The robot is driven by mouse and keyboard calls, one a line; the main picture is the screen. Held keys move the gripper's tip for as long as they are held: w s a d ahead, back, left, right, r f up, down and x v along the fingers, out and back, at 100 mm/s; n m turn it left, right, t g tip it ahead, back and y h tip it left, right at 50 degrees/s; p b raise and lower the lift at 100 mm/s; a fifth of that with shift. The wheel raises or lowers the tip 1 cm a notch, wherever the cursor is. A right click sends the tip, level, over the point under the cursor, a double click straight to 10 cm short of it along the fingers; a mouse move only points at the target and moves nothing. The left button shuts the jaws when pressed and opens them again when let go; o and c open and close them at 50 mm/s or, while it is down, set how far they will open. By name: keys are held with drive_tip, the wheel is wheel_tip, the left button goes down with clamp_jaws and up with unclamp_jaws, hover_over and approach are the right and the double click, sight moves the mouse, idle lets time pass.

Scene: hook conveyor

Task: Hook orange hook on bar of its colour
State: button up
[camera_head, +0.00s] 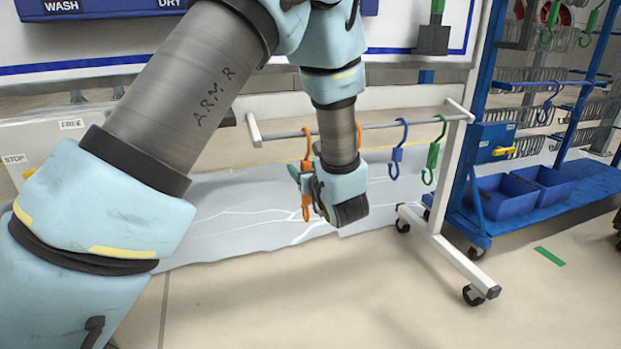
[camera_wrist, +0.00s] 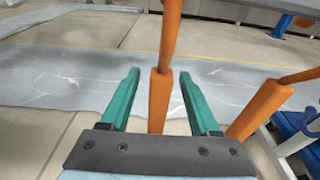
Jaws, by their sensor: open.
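In the head view an orange hook (camera_head: 306,207) hangs from the grey rail (camera_head: 385,125) of a white wheeled rack, partly covered by my gripper (camera_head: 301,178). In the wrist view my gripper (camera_wrist: 159,76) is open, its two green fingers on either side of the hook's orange shank (camera_wrist: 160,100). A second orange piece (camera_wrist: 258,108) stands just right of the fingers. In the head view a bit of orange (camera_head: 358,132) shows beside my arm. I make out no orange bar in either view.
A blue hook (camera_head: 396,160) and a green hook (camera_head: 432,160) hang farther right on the same rail. A blue frame (camera_head: 480,100) with hook rows and blue bins (camera_head: 502,197) stands at the right.

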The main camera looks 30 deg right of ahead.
drive_tip(key=shift+x, duration=1)
clamp_jaws()
idle(0.4)
idle(1.5)
